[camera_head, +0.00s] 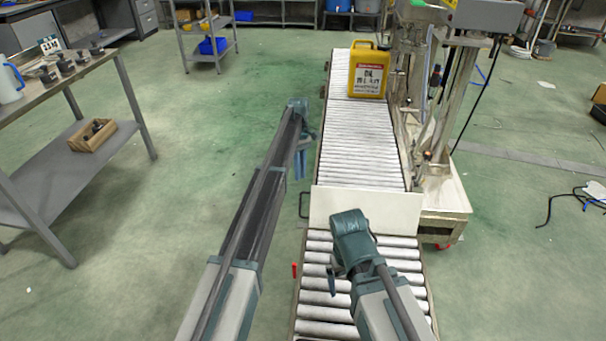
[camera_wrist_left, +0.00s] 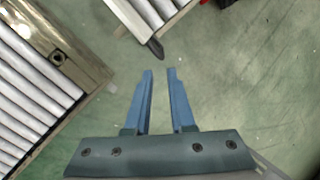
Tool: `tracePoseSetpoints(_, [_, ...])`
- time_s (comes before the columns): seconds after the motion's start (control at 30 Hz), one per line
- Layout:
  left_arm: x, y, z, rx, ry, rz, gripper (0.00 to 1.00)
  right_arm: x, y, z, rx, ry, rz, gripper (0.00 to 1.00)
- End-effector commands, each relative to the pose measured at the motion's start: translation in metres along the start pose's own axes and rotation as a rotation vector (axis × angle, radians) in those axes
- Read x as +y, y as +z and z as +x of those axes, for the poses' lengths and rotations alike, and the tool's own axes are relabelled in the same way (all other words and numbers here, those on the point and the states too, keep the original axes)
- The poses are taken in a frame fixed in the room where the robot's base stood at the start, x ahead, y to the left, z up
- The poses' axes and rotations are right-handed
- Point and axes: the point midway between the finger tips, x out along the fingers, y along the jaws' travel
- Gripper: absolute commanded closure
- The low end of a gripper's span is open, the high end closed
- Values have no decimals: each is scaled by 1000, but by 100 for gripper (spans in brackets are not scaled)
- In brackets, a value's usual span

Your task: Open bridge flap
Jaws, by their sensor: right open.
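The bridge flap (camera_head: 362,210) looks like a pale flat panel lying across the roller conveyor in the head view, between the far and near roller sections. A dark loop-shaped handle (camera_head: 304,206) sticks out at its left edge. My left gripper (camera_head: 300,175) hangs left of the conveyor, beyond the handle and apart from it. In the left wrist view its two blue fingers (camera_wrist_left: 160,72) are open with nothing between them. A dark rounded tip (camera_wrist_left: 155,48) lies just ahead of them; I cannot tell what it is. My right gripper (camera_head: 333,283) is open over the near rollers.
A yellow canister (camera_head: 369,70) stands on the far rollers (camera_head: 360,130). A metal machine frame (camera_head: 432,110) stands right of the conveyor. A red lever (camera_head: 294,270) is on the near section's left side. A workbench (camera_head: 75,75) stands at left. The green floor between is clear.

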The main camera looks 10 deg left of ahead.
Motion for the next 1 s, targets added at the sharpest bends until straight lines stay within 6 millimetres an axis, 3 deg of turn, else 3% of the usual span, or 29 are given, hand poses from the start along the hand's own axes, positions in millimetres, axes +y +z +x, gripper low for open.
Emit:
tracePoseSetpoints(0.03, [-6,3,0,2,13,41,88,0,0,-3,0,0,0,3])
tracePoseSetpoints(0.1, [-12,8,2,12,46,147,100,1,0,-7,0,-1,0,3])
tracePoseSetpoints(0.47, [-50,42,4,226,274,1026,100,3,2,-34,0,-5,2,3])
tracePoseSetpoints(0.73, [-80,69,-6,549,327,1659,100,4,3,-53,0,-8,3,3])
tracePoseSetpoints(1.0, [-107,91,-23,921,219,2151,100,5,4,-69,-1,-11,4,3])
